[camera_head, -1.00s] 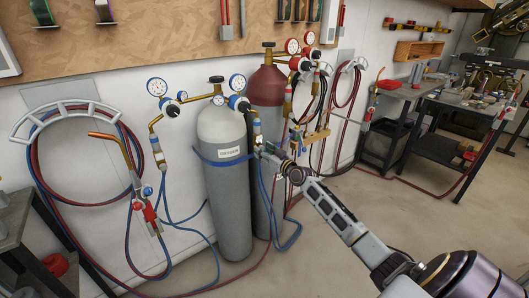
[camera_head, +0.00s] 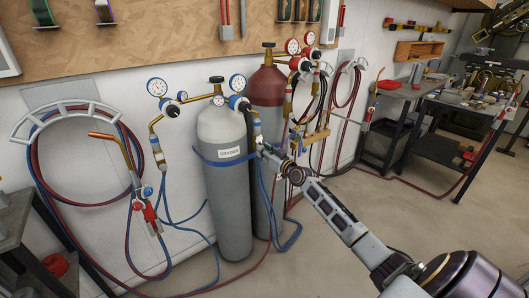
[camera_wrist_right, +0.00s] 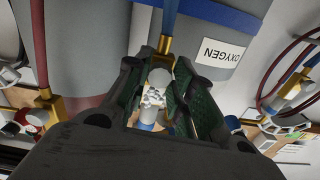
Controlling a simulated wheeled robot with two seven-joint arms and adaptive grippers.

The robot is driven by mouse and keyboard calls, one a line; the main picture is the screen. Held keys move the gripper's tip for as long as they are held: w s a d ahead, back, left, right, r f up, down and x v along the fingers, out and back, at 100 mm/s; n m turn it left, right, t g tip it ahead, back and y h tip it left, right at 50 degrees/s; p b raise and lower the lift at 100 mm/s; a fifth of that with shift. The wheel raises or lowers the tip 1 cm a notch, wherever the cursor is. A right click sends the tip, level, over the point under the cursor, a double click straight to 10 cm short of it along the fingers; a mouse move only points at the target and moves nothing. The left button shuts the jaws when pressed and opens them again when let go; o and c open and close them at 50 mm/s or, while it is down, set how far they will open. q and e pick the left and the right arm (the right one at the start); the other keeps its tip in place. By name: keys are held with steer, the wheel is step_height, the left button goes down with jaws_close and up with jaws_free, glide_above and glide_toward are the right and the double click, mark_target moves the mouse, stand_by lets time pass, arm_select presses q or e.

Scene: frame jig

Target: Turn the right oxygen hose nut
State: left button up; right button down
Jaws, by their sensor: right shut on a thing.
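The grey oxygen cylinder (camera_head: 226,190) with its white top stands against the wall, and its OXYGEN label also shows in the right wrist view (camera_wrist_right: 220,52). A regulator with blue-rimmed gauges (camera_head: 238,84) sits on top, with an outlet assembly (camera_head: 257,128) hanging at its right side. My right gripper (camera_head: 263,150) reaches the lower end of this assembly. In the right wrist view my right gripper (camera_wrist_right: 158,88) has its fingers on both sides of the brass hose nut (camera_wrist_right: 163,62), shut on it. A blue hose (camera_wrist_right: 170,22) runs from the nut. My left gripper is out of view.
A dark red cylinder (camera_head: 267,88) stands close behind the oxygen cylinder. Hoses hang on a wall rack (camera_head: 70,112) at the left, beside a torch (camera_head: 147,215). Work tables (camera_head: 455,110) stand at the right. The floor in front is mostly clear.

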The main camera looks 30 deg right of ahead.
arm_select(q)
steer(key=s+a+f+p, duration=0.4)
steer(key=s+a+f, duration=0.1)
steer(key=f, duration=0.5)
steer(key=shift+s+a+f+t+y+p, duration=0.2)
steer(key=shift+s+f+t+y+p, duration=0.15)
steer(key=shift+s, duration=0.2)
arm_select(e)
steer(key=shift+m, duration=9.6)
steer(key=c, duration=1.2)
jaws_free()
steer(key=shift+r, duration=0.1)
steer(key=shift+s, duration=0.2)
